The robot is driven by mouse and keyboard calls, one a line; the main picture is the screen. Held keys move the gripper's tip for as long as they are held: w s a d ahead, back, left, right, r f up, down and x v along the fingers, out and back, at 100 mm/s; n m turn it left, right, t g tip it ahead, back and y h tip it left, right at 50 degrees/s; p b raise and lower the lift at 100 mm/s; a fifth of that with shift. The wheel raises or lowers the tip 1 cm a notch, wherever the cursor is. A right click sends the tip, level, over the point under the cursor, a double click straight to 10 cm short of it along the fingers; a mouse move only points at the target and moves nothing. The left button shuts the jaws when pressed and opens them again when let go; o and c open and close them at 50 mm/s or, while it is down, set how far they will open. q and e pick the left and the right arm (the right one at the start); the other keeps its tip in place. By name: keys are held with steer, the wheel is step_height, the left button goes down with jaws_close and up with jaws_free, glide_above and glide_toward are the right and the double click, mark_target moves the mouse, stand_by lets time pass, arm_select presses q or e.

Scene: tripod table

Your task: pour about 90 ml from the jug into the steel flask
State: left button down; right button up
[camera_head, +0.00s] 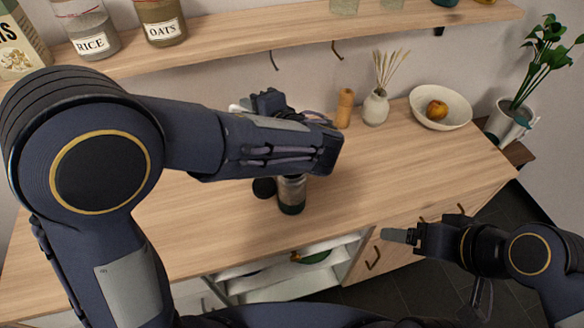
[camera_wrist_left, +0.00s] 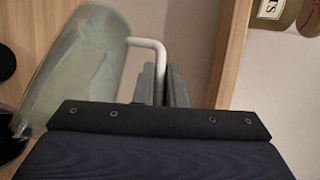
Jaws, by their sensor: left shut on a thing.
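The jug (camera_wrist_left: 78,65) is pale and see-through with a white bar handle (camera_wrist_left: 150,44). My left gripper (camera_wrist_left: 161,84) is shut on this handle, and the jug looks slanted in the left wrist view. In the head view my left forearm and wrist hide most of the jug, and the left fingertips cannot be made out clearly. The steel flask (camera_head: 291,196) stands upright on the wooden table, just below my left wrist in the picture, its top partly hidden by the wrist. My right gripper (camera_head: 402,237) is off the table's front edge at the right, and its opening is unclear.
A small dark round thing (camera_head: 264,187) sits beside the flask. A wooden mill (camera_head: 344,108), a small vase (camera_head: 375,107) and a white bowl (camera_head: 455,112) stand at the back right. A shelf (camera_head: 230,42) with jars runs above. The table's right part is clear.

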arm_select(q)
steer(key=shift+w+a+r+p, duration=0.1)
steer(key=shift+a+r+p, duration=0.05)
steer(key=shift+a+p, duration=0.15)
steer(key=shift+w+a+f+n+g+h, duration=0.2)
steer(key=shift+w+a+f+g+h, duration=0.15)
steer(key=shift+a, duration=0.2)
steer(key=shift+w+a+f+n+g+h, duration=0.15)
steer(key=shift+a+f+n+g+h, duration=0.1)
steer(key=shift+a+f, duration=0.25)
steer(key=shift+w+a+f+g+h+b, duration=0.2)
steer(key=shift+a+f+h+b, duration=0.1)
steer(key=shift+f+h, duration=0.15)
steer(key=shift+w+a+f+g+h+b, duration=0.2)
steer(key=shift+a+f+h+b, duration=0.15)
steer(key=shift+f, duration=0.15)
steer(key=shift+w+f+n+g+h, duration=0.1)
steer(key=shift+f+n+g+h, duration=0.15)
steer(key=shift+f+g+h, duration=0.15)
steer(key=shift+a, duration=0.15)
